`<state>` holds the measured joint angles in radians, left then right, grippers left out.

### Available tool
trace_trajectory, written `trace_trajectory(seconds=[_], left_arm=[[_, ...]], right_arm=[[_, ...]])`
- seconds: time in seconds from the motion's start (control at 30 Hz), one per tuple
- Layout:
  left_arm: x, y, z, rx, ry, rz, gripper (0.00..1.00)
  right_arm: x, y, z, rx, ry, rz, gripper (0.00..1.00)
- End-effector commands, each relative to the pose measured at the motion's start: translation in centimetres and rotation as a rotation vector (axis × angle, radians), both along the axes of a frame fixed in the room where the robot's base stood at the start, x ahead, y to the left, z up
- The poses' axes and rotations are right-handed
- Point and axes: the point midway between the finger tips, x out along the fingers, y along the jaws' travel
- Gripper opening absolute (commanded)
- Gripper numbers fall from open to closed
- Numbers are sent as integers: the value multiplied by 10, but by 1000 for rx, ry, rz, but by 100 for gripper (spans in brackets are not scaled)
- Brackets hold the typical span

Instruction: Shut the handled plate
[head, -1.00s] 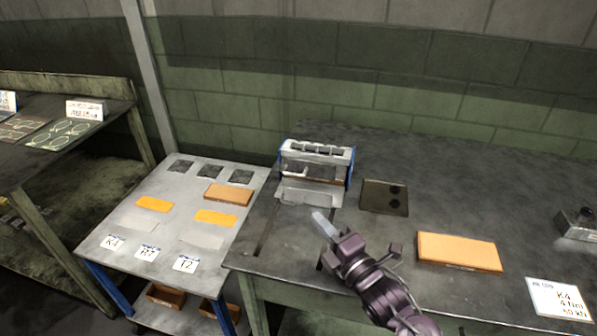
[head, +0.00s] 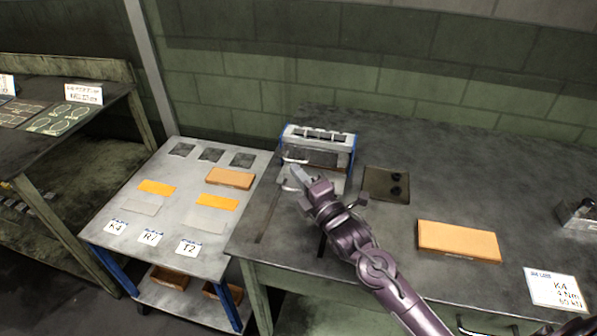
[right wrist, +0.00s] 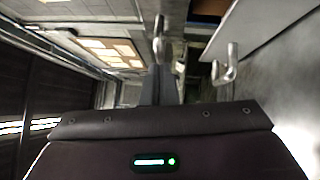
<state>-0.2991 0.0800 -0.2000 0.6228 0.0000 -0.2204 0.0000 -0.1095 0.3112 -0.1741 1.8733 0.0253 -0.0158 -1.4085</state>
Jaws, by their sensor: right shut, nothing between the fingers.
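The bolt former (head: 320,138), with a pale slotted top bar and blue sides, stands at the back left of the dark table. My right gripper (head: 298,174) is shut and empty in front of the former. Its fingertips (right wrist: 159,42) are left of the handle in the wrist view, apart from it. My left gripper is out of view.
An orange block (head: 458,241) and a K4 card (head: 556,289) lie further right. A lower metal cart (head: 160,225) with orange pieces and labels stands left. The table's back right is clear.

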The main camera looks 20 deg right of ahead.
Motion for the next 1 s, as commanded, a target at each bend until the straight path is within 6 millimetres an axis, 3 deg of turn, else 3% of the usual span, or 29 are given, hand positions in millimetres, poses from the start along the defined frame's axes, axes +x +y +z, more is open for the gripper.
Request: trace_trajectory(seconds=[0.4, 0.67, 1.0], left_arm=[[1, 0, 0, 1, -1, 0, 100], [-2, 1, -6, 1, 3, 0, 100], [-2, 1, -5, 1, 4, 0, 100]], right_arm=[[4, 0, 0, -1, 1, 0, 0], [25, -15, 0, -2, 0, 0, 0], [25, -15, 0, 0, 1, 0, 0]])
